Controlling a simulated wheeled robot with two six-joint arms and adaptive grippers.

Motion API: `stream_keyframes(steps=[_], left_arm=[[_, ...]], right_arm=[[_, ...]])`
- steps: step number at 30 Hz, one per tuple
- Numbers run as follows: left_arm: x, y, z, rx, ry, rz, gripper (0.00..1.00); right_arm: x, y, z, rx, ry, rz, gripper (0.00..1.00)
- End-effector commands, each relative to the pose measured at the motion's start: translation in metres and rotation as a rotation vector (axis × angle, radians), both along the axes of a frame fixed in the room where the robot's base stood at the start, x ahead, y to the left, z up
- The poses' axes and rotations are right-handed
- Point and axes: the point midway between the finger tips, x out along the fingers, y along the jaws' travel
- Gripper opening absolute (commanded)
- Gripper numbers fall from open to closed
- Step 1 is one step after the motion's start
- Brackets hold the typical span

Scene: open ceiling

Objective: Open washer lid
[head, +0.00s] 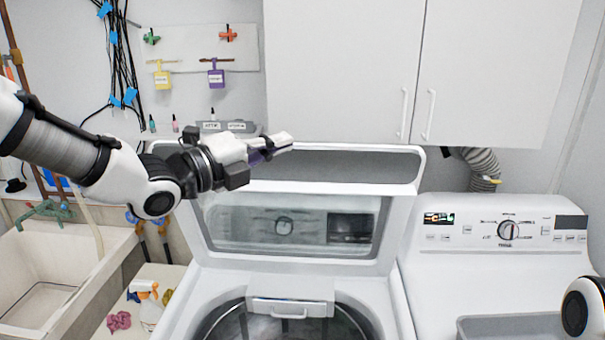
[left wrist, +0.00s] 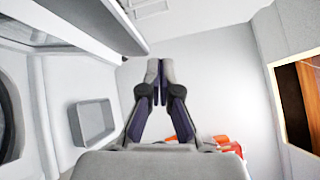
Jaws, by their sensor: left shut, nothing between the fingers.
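The washer (head: 375,295) stands in the middle of the head view. Its lid (head: 400,207) is raised and leans back, with the glass window facing me. The drum opening (head: 225,318) shows below it. My left gripper (head: 288,141) is shut and empty, in front of the lid's upper edge in the head view; I cannot tell whether it touches it. In the left wrist view the left gripper's fingertips (left wrist: 160,72) meet with nothing between them. My right gripper does not show; only a bit of my right arm appears at the head view's right edge.
A dryer (head: 460,280) with a knob stands right of the washer, and a grey bin (head: 510,326) sits on it. White cabinets (head: 345,70) hang above. A sink (head: 45,265) is at left, with a spray bottle (head: 152,305) and pink cloth (head: 119,321) near it.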

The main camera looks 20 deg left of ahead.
Motion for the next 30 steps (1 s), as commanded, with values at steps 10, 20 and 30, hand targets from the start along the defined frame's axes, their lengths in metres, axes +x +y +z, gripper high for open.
stream_keyframes(steps=[10, 20, 30], left_arm=[[-0.028, 0.018, -0.092, -0.161, -0.087, -0.025, 0.00], [0.011, -0.007, -0.075, -0.153, -0.082, -0.026, 0.00], [0.072, -0.031, -0.058, -0.161, -0.084, -0.025, 0.00]], right_arm=[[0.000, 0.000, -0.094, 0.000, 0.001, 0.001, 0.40], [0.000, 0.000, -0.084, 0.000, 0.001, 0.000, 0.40], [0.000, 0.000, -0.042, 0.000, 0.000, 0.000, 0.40]])
